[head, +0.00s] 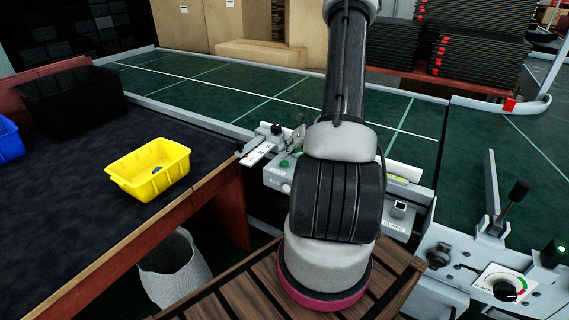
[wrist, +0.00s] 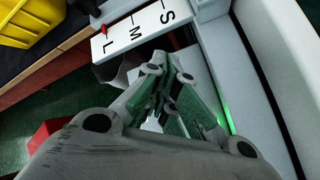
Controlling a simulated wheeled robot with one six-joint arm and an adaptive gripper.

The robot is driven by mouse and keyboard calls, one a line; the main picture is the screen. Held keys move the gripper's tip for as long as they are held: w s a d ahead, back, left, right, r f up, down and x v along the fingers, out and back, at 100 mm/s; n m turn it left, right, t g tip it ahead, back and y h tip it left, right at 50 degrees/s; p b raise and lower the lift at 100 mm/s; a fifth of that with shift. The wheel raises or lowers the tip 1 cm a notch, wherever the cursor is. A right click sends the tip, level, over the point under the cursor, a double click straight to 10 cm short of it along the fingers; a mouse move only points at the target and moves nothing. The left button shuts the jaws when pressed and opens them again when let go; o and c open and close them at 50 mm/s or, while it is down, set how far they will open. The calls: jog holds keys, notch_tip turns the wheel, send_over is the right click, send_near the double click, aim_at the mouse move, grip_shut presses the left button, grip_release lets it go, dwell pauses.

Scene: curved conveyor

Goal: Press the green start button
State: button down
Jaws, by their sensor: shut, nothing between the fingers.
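A small green button (head: 284,163) shows on the pale grey panel (head: 274,178) beside the conveyor, just left of my arm in the head view. My gripper (head: 299,134) is mostly hidden behind the arm there; a bit of it shows above the panel. In the wrist view my gripper (wrist: 168,66) has its fingers drawn together with nothing between them. It is over the pale panel, near a white plate marked S, M, L (wrist: 136,33). A green glow (wrist: 222,115) shows right of the fingers; I cannot tell if it is the button. Contact cannot be told.
A control box (head: 455,268) with a dial, a black lever (head: 515,195) and a green light (head: 555,248) stands at right. The green conveyor (head: 200,85) curves behind. A yellow bin (head: 150,168) and black crate (head: 72,95) sit on the left table.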

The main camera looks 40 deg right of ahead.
aim_at(286, 161)
jog(key=shift+r, duration=2.5)
